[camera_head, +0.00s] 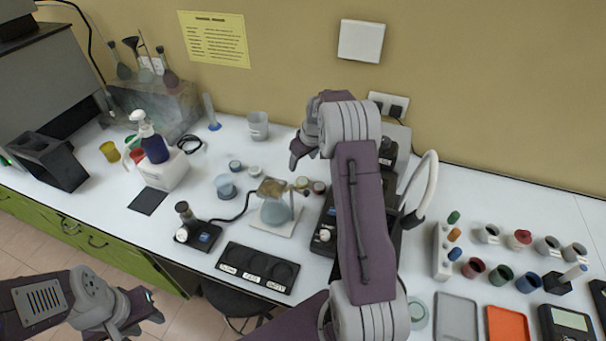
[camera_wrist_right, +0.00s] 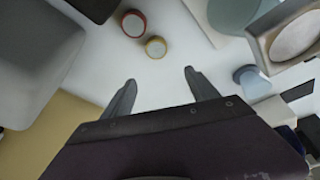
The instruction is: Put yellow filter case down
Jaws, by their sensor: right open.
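The yellow filter case (camera_wrist_right: 155,47), a small round case with a pale top, sits on the white table in the right wrist view, beside a red-rimmed case (camera_wrist_right: 134,23). In the head view the yellow case (camera_head: 301,183) and the red one (camera_head: 319,187) stand just right of the flask. My right gripper (camera_wrist_right: 160,82) is open and empty, its fingers apart, with the yellow case ahead of the fingertips and not between them. In the head view this gripper (camera_head: 302,150) hangs behind the cases. My left gripper (camera_head: 150,305) is low at the left, away from the table; its jaw opening is unclear.
A flask (camera_head: 275,210) of bluish liquid stands on a white plate left of the cases. Two more small cases (camera_head: 235,166) (camera_head: 254,171) sit farther left. A clear beaker (camera_head: 257,125) stands near the wall. A black three-place tray (camera_head: 257,272) lies at the front edge.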

